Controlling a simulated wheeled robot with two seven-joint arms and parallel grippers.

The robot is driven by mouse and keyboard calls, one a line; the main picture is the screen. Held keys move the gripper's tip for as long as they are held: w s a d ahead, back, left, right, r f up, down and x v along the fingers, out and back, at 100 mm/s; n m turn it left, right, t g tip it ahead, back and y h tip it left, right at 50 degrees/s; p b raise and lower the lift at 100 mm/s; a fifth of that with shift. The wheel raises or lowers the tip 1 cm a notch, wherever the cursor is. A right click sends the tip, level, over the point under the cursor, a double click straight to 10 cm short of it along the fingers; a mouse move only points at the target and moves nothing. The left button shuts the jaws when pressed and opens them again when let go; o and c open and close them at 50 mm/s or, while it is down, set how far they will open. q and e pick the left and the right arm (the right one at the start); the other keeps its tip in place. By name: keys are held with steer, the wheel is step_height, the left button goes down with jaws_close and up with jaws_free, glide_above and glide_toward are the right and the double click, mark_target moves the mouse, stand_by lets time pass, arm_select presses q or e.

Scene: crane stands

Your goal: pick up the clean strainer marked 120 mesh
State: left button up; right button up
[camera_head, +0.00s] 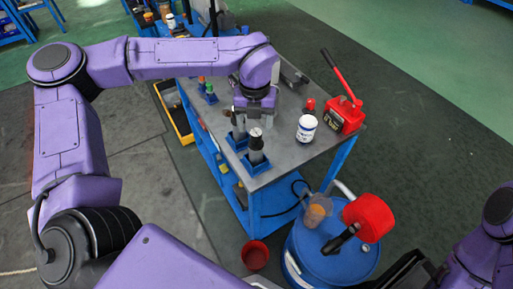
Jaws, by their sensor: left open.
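My left gripper (254,113) comes down from the purple arm above the blue cart's grey top and is open. Just below and in front of it, a dark cylinder with a pale round top (256,146) stands upright in a blue square holder (256,165). A second similar cylinder (238,128) stands in a blue holder just behind and left of it, partly hidden by the gripper. These look like strainers. No mesh marking can be read, and I cannot tell which is clean. Whether the fingers touch either one cannot be told. My right arm shows at the lower right; its gripper does not show.
A white jar (306,129), a small red item (310,104) and a red lever tool (343,113) stand on the cart's right side. Green-topped and orange-topped items (206,88) stand behind left. A blue drum (330,258) and red bucket (255,255) stand in front.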

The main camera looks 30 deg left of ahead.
mark_target(256, 133)
arm_select(q)
step_height(256, 133, down, 4)
steer(key=shift+d+f+p, duration=0.1)
steer(key=shift+f+p, duration=0.05)
steer(key=shift+p, duration=0.4)
jaws_close()
